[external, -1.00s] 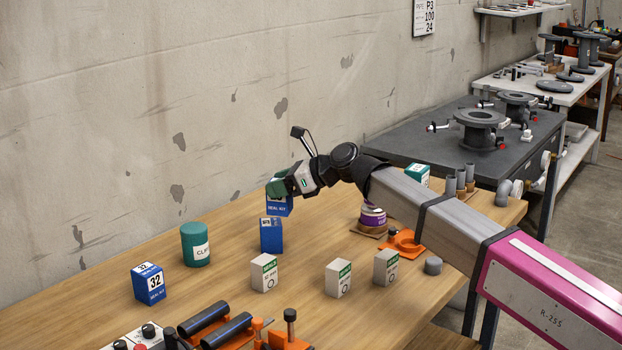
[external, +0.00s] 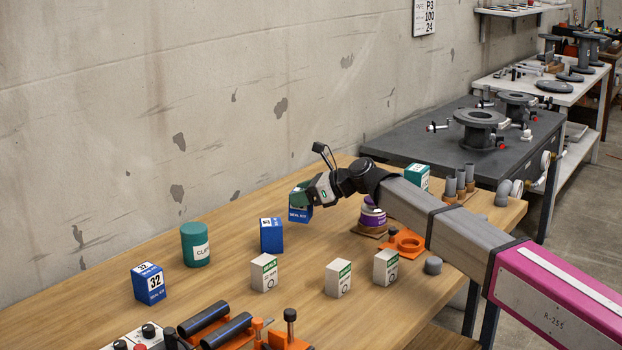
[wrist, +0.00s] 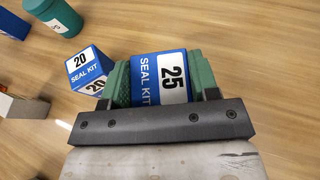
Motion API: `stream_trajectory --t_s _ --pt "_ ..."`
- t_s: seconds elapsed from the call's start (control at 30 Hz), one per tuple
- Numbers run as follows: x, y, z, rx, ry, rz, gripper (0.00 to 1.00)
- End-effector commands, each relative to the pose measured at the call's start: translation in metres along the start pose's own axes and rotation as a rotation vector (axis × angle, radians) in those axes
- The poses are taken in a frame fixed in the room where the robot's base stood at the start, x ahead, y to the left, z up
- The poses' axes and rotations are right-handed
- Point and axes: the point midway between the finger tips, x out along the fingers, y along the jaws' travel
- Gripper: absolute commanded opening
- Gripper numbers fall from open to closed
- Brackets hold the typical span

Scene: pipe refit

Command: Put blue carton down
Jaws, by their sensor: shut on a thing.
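The blue carton (wrist: 148,82), labelled "25 SEAL KIT", is clamped between the green jaw pads of my gripper (wrist: 160,80) in the wrist view. In the external view my gripper (external: 301,198) holds the carton (external: 300,214) near the wall side of the wooden table. The carton is at or just above the tabletop; I cannot tell whether it touches. A second blue seal kit carton (external: 271,236), labelled "20" in the wrist view (wrist: 88,68), stands apart on the table to the left of the held one.
A third blue carton (external: 149,283), marked 32, and a green canister (external: 195,244) stand at left. Several white cartons, one here (external: 264,272), stand in front. A purple-labelled can (external: 372,216) and orange fixture (external: 407,242) are to the right. Bare wood surrounds the held carton.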

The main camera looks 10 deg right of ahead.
Motion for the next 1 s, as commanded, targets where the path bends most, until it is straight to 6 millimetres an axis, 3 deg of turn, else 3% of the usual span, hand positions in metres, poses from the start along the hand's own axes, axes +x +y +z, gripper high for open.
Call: stream_trajectory --t_s 0.2,0.63,0.67,0.7,0.73,1.0 --pt "0.011 0.000 -0.028 0.001 0.001 -0.001 0.23" --pt "0.014 0.001 -0.034 0.001 0.000 0.000 0.23" --pt "0.014 0.001 -0.034 0.001 0.000 0.000 0.61" --pt "0.014 0.001 -0.033 0.001 0.000 0.000 0.74" --pt "0.014 0.001 -0.033 0.001 0.000 -0.001 0.80" --pt "0.014 0.001 -0.033 0.001 0.000 -0.001 0.80"
